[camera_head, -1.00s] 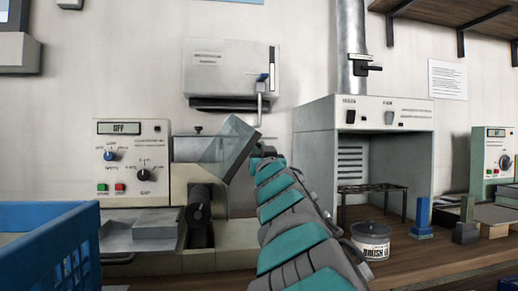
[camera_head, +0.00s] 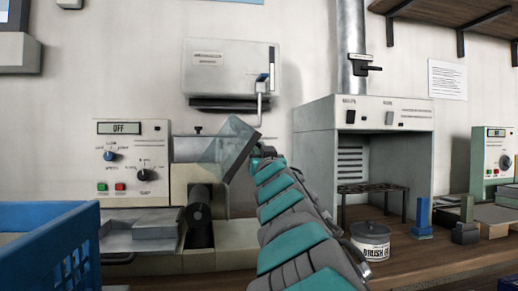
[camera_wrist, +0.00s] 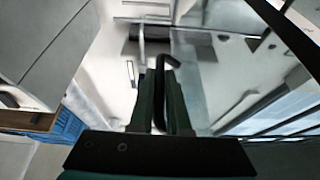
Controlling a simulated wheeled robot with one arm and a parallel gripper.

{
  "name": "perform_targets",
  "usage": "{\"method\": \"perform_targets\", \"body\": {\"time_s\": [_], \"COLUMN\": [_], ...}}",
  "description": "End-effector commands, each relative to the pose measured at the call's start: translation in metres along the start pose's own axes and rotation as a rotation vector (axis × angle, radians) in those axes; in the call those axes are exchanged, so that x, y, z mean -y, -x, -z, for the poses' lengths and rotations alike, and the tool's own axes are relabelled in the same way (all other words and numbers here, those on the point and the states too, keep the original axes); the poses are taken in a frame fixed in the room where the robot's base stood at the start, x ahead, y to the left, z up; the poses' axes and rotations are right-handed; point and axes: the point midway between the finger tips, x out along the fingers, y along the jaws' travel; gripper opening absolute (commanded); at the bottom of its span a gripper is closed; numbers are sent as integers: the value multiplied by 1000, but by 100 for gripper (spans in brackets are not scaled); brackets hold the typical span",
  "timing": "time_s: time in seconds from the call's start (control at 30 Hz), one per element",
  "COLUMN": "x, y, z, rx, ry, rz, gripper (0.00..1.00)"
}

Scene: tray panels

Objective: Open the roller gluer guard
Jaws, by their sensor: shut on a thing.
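The roller gluer (camera_head: 140,165) stands at the left, its display reading OFF. Its clear guard (camera_head: 228,145) is tilted up above the dark roller (camera_head: 199,210). My gripper (camera_head: 262,152) is at the guard's right edge, mostly hidden behind my own arm. In the wrist view, my gripper's green fingers (camera_wrist: 160,88) are shut on a dark, bent handle (camera_wrist: 166,62). How the handle joins the guard is not clear there.
A blue crate (camera_head: 45,245) is at the front left. A grey hood (camera_head: 310,150) stands on the right, with a labelled tub (camera_head: 371,240) before it. A white wall box (camera_head: 228,70) hangs above the gluer.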

Motion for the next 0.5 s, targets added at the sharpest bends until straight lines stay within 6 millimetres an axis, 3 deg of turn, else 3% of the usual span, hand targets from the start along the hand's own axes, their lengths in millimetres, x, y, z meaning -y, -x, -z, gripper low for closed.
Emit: {"method": "perform_targets", "body": {"time_s": [0.5], "x": [20], "y": [-8], "z": [19], "rx": [1], "ry": [196], "rz": [82], "gripper": [0]}}
